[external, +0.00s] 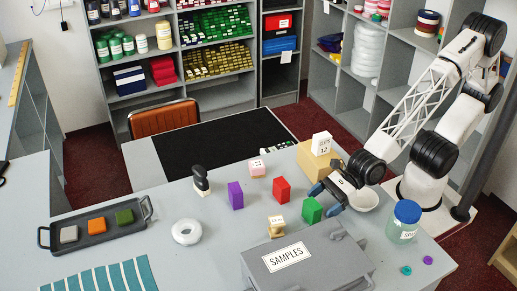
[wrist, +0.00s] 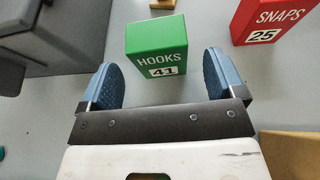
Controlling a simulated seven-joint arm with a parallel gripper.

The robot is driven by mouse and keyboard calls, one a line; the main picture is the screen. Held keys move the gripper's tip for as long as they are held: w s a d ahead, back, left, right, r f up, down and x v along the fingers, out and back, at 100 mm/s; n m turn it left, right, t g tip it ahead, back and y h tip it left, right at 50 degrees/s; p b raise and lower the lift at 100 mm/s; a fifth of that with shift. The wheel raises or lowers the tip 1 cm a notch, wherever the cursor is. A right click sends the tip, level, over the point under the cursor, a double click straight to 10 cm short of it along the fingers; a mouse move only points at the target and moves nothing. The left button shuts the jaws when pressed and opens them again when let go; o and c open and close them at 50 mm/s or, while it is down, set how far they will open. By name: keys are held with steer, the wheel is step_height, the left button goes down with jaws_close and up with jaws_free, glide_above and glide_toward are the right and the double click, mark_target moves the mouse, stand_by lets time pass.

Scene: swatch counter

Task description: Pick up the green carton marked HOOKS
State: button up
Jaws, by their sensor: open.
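The green carton marked HOOKS (external: 312,211) stands on the grey counter behind the SAMPLES box. In the wrist view the carton (wrist: 156,47) shows its HOOKS label and the number 41. My gripper (external: 328,199) is open, with its blue fingers low and close to the carton. In the wrist view the carton appears ahead of the gripper (wrist: 161,80), between the lines of the two fingers, with gaps on both sides. Nothing is held.
A red SNAPS carton (wrist: 275,20) stands beyond and right in the wrist view. The grey SAMPLES box (external: 330,262) is in front.

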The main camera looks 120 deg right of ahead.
mark_target(310, 212)
steer(key=shift+x, duration=2.6)
steer(key=c, duration=1.3)
steer(key=shift+o, duration=0.2)
steer(key=shift+r, duration=0.1)
steer(key=shift+r, duration=4.95)
